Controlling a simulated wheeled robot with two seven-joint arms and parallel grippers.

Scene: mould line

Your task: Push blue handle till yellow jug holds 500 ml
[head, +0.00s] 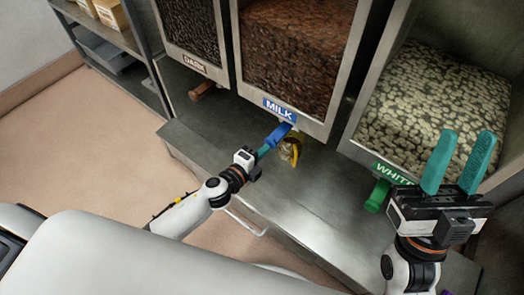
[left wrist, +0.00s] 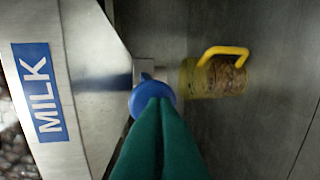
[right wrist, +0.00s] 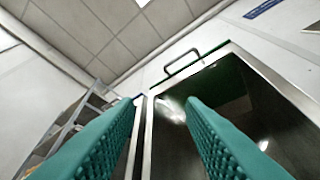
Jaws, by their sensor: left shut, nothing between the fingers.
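The blue handle (head: 278,135) is under the MILK dispenser (head: 285,60). My left gripper (head: 263,151) is shut and empty, with its fingertips at the blue handle. In the left wrist view the green fingers (left wrist: 160,110) meet the round blue handle end (left wrist: 152,92), which they partly cover. The yellow jug (head: 291,150) stands on the steel counter under the MILK spout, partly hidden by the handle. The jug also shows in the left wrist view (left wrist: 190,78), with brown pieces inside; its level cannot be read. My right gripper (head: 458,162) is open and empty, raised before the WHITE dispenser.
The DARK dispenser (head: 188,30) with a brown handle (head: 202,91) is at left. The WHITE dispenser (head: 432,100) with a green handle (head: 377,195) is at right. The steel counter (head: 305,205) is clear in front of the jug. Shelves with boxes (head: 112,13) stand at far left.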

